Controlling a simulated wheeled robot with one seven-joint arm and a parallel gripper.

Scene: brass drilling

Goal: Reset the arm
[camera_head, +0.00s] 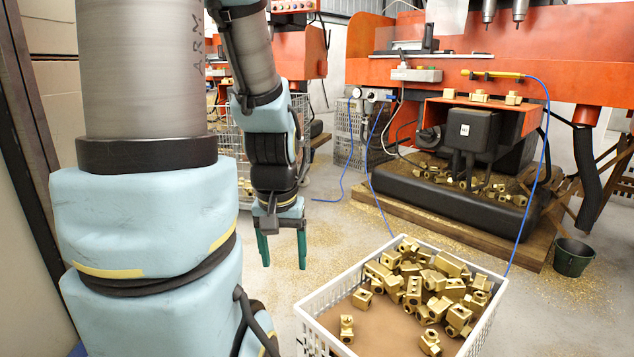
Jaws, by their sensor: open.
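My arm, in light blue covers, fills the left of the head view and hangs down toward the middle. My gripper (283,250) points downward with its two green fingers apart and nothing between them. It is to the left of a white crate (318,297) and appears higher than its rim. The crate holds many brass parts (412,283), heaped mostly toward its far and right sides. A brown bare patch (375,326) of the crate's bottom shows at the near left.
An orange drilling machine (600,55) stands behind the crate, with brass parts on its black tray (440,200). A dark green bucket (573,257) stands at the right. Blue hoses hang near the crate. The floor (325,235) beyond my gripper is open, strewn with shavings.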

